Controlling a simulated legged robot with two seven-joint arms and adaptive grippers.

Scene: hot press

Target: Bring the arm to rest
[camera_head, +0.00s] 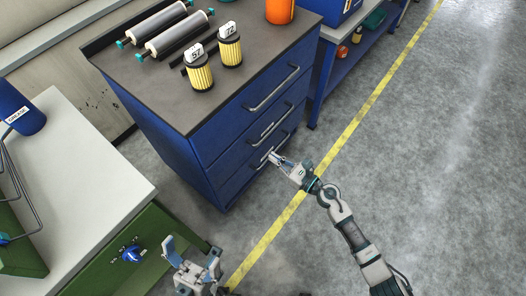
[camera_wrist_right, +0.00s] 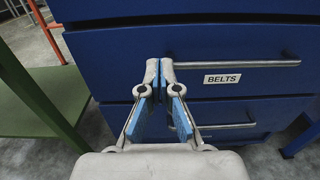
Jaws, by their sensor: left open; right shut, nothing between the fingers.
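My right arm reaches in from the lower right in the head view. Its gripper (camera_head: 279,161) is shut and empty in front of the lower drawers of the blue cabinet (camera_head: 165,125). In the right wrist view the gripper's fingertips (camera_wrist_right: 159,68) are together, close to the left end of the bar handle (camera_wrist_right: 250,64) on a drawer labelled BELTS (camera_wrist_right: 222,78). I cannot tell whether they touch it. The cabinet's drawers look closed. My left gripper (camera_head: 190,258) is open and empty at the bottom of the head view, near the green workbench.
On the cabinet top stand two yellow filters (camera_head: 200,77), two rollers (camera_head: 168,32) and an orange container (camera_head: 280,10). The white-topped green workbench (camera_head: 90,170) is at the left. A blue shelf unit (camera_head: 345,62) stands beyond the cabinet. The grey floor (camera_head: 440,150) on the right is clear.

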